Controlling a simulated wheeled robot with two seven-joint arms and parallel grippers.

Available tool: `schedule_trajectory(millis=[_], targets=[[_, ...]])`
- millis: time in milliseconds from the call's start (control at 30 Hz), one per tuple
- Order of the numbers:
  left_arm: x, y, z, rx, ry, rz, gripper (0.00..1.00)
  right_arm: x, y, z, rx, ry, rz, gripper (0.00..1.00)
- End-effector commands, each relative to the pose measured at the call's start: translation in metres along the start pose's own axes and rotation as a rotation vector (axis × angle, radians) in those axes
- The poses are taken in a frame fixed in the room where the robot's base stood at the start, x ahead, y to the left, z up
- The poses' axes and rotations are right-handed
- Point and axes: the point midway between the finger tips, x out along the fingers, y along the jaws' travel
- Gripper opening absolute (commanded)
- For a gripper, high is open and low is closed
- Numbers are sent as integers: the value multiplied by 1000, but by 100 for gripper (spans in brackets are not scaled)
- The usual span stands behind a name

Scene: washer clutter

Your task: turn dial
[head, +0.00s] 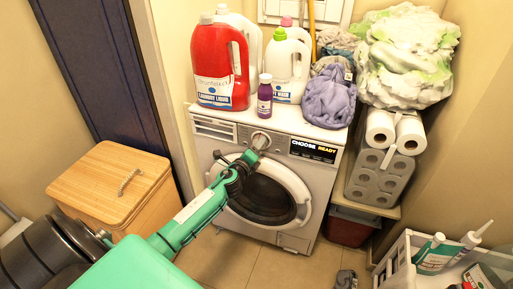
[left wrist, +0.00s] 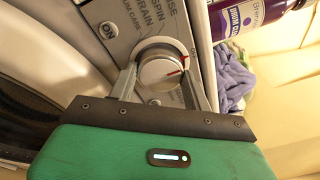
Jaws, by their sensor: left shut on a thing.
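The washer's dial (head: 261,141) is a round silver knob on the control panel of the white washing machine (head: 300,237). In the left wrist view the dial (left wrist: 160,68) shows a red mark at its right side, pointing near a red mark on the panel. Printed words such as SPIN and DRAIN surround it. My left gripper (head: 254,151) reaches the panel from the lower left. In the left wrist view its two fingers (left wrist: 162,84) sit on either side of the dial, shut on it. My right gripper is not in view.
Detergent bottles, a red one (head: 220,68) among them, and a small purple bottle (head: 265,96) stand on the washer. A wooden box (head: 110,180) is at left. Paper rolls (head: 378,168) and a white crate (head: 401,262) are at right. Some floor shows in front.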

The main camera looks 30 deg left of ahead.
Motion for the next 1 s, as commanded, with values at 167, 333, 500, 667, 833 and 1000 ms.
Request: schedule_trajectory(millis=[167, 333, 500, 667, 833, 1000], targets=[[0, 2, -2, -98, -6, -8, 27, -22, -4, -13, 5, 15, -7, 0], [0, 2, -2, -228, -14, -20, 27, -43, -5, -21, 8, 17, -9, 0], [0, 2, -2, -354, -21, -30, 27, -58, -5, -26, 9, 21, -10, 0], [0, 2, -2, -454, -26, -38, 27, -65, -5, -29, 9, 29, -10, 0], [0, 2, -2, -530, -31, -44, 27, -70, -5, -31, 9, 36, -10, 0], [0, 2, -2, -570, -33, -47, 27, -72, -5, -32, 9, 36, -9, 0]])
